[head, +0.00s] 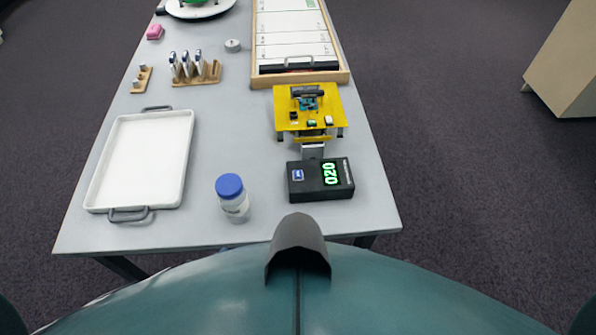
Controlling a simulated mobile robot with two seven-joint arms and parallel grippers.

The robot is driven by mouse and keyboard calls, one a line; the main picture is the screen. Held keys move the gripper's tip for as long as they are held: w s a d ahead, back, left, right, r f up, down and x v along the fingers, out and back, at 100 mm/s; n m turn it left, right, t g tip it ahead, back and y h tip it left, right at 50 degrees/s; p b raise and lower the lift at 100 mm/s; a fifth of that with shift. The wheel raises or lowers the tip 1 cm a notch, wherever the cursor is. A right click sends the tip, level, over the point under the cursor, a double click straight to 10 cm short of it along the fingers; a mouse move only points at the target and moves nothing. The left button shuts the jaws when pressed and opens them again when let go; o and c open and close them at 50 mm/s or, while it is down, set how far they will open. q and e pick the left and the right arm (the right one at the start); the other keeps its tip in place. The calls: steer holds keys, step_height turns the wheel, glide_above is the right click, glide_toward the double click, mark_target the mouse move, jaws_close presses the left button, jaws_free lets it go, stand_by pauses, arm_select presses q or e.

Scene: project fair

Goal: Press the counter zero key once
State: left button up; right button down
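The counter (313,190) is a small black box lying near the front right part of the grey table. Its green lit display (330,174) stands sideways in the picture and appears to read 020. A small blue key with a pale border (298,175) is on the left part of its top; any lettering on it is too small to read. Nothing touches the key. Neither of my grippers shows in the head view.
Behind the counter stands a yellow platform (339,104) with small parts, joined near a grey piece (312,151). A blue-capped bottle (233,202) stands left of the counter. A white tray (142,160) lies further left. The table's front edge is clear.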

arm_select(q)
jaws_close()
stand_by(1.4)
